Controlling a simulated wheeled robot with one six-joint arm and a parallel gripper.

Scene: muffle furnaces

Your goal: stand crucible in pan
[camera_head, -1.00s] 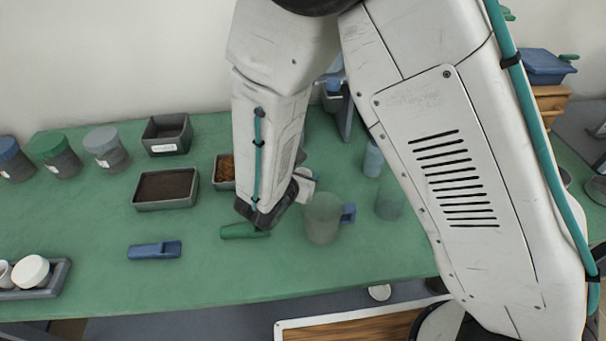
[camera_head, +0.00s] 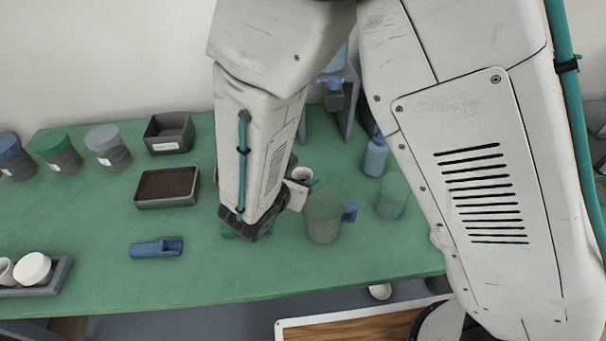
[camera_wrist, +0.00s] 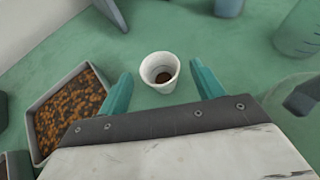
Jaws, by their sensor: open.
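A small white crucible (camera_wrist: 160,72) with something dark inside stands upright on the green bench in the wrist view. A shallow grey pan of dark material (camera_head: 146,203) lies left of my arm. Another grey pan with orange-brown granules (camera_wrist: 42,154) is left of my gripper in the wrist view. My arm hides it in the head view.
A clear beaker with a blue handle (camera_head: 323,222) stands close right of my gripper, with a greenish beaker (camera_head: 392,198) beyond. A deep grey box (camera_head: 169,134), lidded jars (camera_head: 108,148) and a blue item (camera_head: 156,248) lie left.

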